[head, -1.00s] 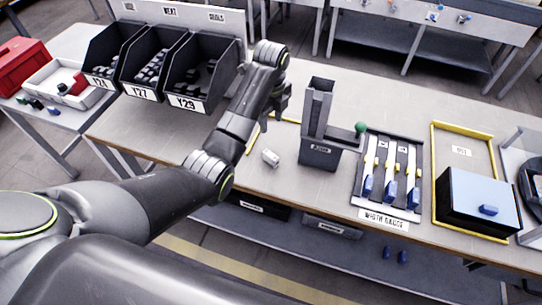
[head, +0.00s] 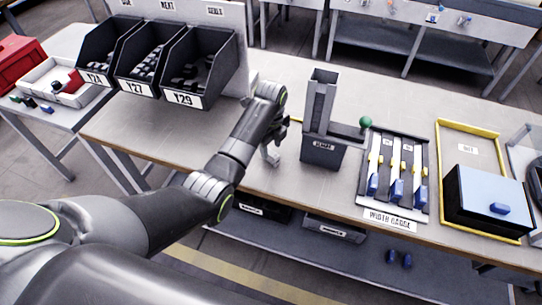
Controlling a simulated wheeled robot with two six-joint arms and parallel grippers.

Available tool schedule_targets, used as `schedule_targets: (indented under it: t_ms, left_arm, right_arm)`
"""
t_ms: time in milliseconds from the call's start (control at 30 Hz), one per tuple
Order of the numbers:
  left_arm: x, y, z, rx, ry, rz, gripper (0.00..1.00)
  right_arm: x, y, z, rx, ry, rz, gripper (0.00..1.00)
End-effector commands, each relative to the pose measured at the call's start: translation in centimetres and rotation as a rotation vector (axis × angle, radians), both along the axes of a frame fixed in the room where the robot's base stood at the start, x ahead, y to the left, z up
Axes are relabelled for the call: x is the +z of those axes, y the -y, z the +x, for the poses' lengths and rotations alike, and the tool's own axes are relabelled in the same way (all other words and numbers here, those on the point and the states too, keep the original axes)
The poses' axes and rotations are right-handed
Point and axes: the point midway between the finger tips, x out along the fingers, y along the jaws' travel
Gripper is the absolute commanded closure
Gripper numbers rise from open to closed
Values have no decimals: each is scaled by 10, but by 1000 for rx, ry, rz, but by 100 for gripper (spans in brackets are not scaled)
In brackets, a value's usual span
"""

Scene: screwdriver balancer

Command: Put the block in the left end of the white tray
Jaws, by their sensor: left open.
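My left gripper (head: 272,154) reaches down over the front part of the workbench, left of the grey upright holder, with its jaws open. The small pale grey block that lay on the bench there is hidden or merged with the fingers now, and I cannot tell whether it is between them. The white tray (head: 92,97) is on the side table at the far left, well away from the gripper. A red piece and some dark pieces lie in it. My right gripper is out of view.
Three black bins (head: 186,97) stand between my left arm and the tray. The grey upright holder (head: 318,130) with a green ball (head: 365,121) is close right of the gripper.

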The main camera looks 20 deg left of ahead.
Motion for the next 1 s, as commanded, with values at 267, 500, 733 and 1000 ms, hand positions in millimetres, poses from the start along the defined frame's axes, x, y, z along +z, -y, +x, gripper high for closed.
schedule_targets:
  t_ms: [267, 500, 733, 1000]
  left_arm:
    - [-37, 1, -3, 0, -2, 0, 55]
    - [-43, 1, -3, 0, -1, 0, 55]
    - [-43, 1, -3, 0, -1, 0, 74]
    - [-42, 1, -3, 0, -1, 0, 100]
  right_arm:
    - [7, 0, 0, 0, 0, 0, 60]
    - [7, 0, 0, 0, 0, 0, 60]
    - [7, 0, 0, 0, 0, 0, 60]
    - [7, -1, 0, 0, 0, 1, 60]
